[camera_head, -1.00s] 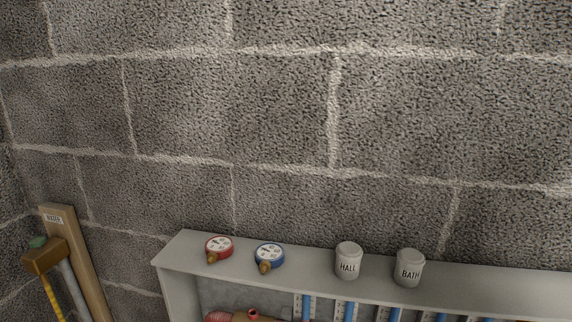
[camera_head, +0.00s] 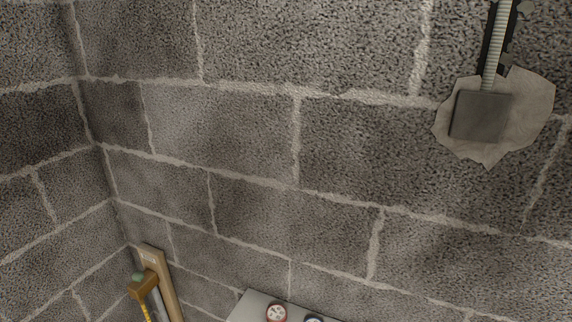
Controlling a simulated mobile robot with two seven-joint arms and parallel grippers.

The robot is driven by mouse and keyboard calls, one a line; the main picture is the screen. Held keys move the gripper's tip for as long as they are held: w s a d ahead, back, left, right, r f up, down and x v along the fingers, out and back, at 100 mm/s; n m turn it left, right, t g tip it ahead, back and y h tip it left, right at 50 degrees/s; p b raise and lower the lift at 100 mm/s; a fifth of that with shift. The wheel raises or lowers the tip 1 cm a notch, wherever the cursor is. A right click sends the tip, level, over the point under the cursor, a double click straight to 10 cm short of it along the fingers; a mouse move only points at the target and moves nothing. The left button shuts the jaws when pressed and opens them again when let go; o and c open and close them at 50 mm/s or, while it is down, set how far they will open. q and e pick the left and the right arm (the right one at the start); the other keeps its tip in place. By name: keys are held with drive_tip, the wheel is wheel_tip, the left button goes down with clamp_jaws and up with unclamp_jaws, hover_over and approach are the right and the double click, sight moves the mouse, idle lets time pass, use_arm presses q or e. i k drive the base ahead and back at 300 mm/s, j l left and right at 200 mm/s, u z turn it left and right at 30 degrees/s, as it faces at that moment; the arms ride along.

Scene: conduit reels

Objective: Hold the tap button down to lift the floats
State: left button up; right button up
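I see no tap button and no floats in the head view now. A red-rimmed gauge (camera_head: 277,313) and a blue-rimmed gauge (camera_head: 312,319) sit on top of a pale grey cabinet (camera_head: 247,305) at the bottom edge. The rest of the cabinet is cut off below the frame. Neither of my grippers shows in this view.
A grey block wall with pale mortar fills most of the view. A grey box (camera_head: 481,117) on a rough plaster patch (camera_head: 538,98), with a ribbed conduit (camera_head: 496,48) above it, is at the upper right. A wooden board (camera_head: 167,288) with a brass-coloured fitting (camera_head: 143,284) is at the lower left.

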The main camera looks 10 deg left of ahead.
sight(138, 276)
drive_tip(key=u, duration=1.2)
